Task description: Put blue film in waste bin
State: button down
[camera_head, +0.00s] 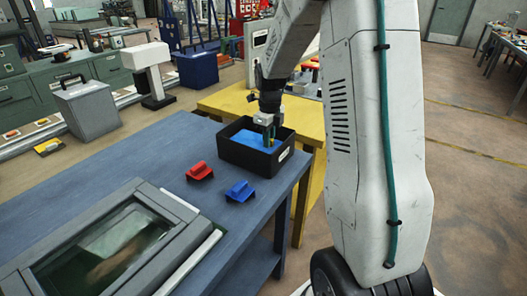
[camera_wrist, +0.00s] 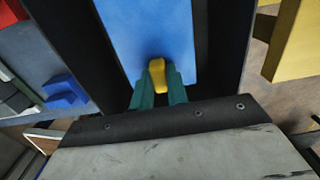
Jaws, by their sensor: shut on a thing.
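A blue film (camera_head: 248,140) lies flat inside an open black box on the bench. It also shows in the wrist view (camera_wrist: 150,25), below my fingers. My gripper (camera_head: 269,132) reaches down into the box. In the wrist view its green fingers (camera_wrist: 158,88) are shut on a small yellow tab (camera_wrist: 157,74) over the film's near end. I cannot tell whether the tab is fixed to the film. A grey box-shaped container with a handle (camera_head: 90,112), possibly the waste bin, stands beyond the bench at left.
The black box (camera_head: 240,158) has raised walls close around my gripper. A framed glass panel (camera_head: 130,235) lies at front left. A yellow table (camera_head: 310,125) stands behind.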

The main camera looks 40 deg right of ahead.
aim_at(269, 152)
jog(key=shift+s+f, duration=0.1)
jog(key=shift+f, duration=2.65)
jog(key=shift+f, duration=0.15)
jog(key=c, duration=1.4)
grip_release()
